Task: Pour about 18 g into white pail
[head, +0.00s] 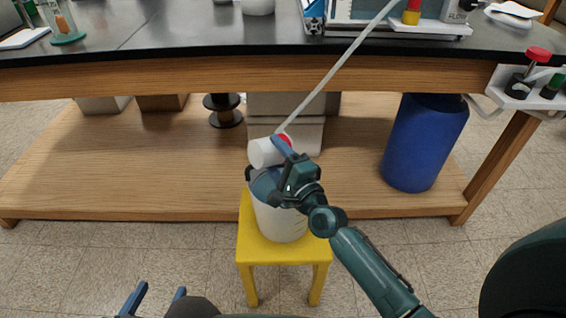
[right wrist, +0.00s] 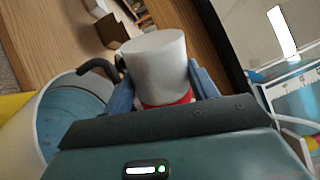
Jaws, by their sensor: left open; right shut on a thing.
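A white pail (head: 280,222) stands on a yellow stool (head: 283,250); my right gripper and wrist cover part of its top. In the right wrist view the pail (right wrist: 48,122) is at the left, and a bluish surface shows inside it. My right gripper (head: 281,147) is shut on a white container (head: 262,152) with a red part, lying on its side over the pail. The container (right wrist: 158,65) fills the space between the blue fingers in the right wrist view. Its opening and any flow are not visible. My left gripper (head: 152,297) is open and empty at the bottom left.
A black-topped bench (head: 190,30) stands behind, with a wooden lower shelf (head: 200,185). A blue bin (head: 425,140) is at the right on the shelf, and a dark spool (head: 223,109) stands further left. A thin pale rod (head: 335,68) slants above the container. Floor on the left is clear.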

